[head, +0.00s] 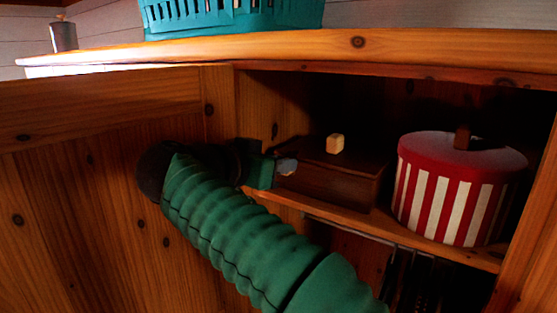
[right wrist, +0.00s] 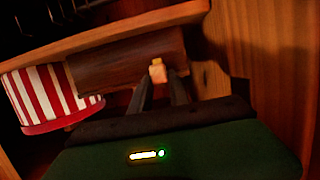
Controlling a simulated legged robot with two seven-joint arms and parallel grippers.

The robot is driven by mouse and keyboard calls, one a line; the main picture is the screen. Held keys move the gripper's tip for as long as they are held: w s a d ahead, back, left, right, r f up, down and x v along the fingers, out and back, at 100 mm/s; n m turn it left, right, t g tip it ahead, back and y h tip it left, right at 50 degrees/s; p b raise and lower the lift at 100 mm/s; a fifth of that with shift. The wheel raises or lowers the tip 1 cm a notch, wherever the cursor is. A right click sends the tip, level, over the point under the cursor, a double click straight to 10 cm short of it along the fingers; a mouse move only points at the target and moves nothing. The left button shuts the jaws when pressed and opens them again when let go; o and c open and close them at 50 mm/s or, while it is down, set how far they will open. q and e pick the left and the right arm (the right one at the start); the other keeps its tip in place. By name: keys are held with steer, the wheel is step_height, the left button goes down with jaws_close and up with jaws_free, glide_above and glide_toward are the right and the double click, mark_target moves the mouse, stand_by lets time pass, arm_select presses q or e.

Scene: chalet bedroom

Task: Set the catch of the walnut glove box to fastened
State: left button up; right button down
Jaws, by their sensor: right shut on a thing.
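The walnut glove box (head: 335,184) is a dark brown box on the cupboard shelf. It also shows in the right wrist view (right wrist: 115,65), where the scene is upside down. A small pale knob (head: 335,143) shows at the box's top; I cannot tell for certain whether it is the catch, or its setting. My right gripper (head: 287,166), on the green sleeved arm, reaches the box from the left. In the right wrist view its two dark fingers (right wrist: 160,84) close around the pale knob (right wrist: 157,70). My left gripper is not in view.
A red-and-white striped round box (head: 446,204) stands right of the glove box on the shelf (head: 440,247). A wooden panel (head: 90,200) is at the left. A teal basket (head: 235,20) and a grey canister (head: 63,37) stand on top.

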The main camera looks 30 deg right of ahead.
steer(key=c, duration=1.4)
jaws_free()
steer(key=shift+f, duration=0.2)
steer(key=shift+o, duration=0.8)
steer(key=shift+w, duration=0.15)
steer(key=shift+a, duration=0.1)
steer(key=b+v, duration=0.1)
steer(key=v, duration=1.6)
steer(key=shift+w, duration=0.15)
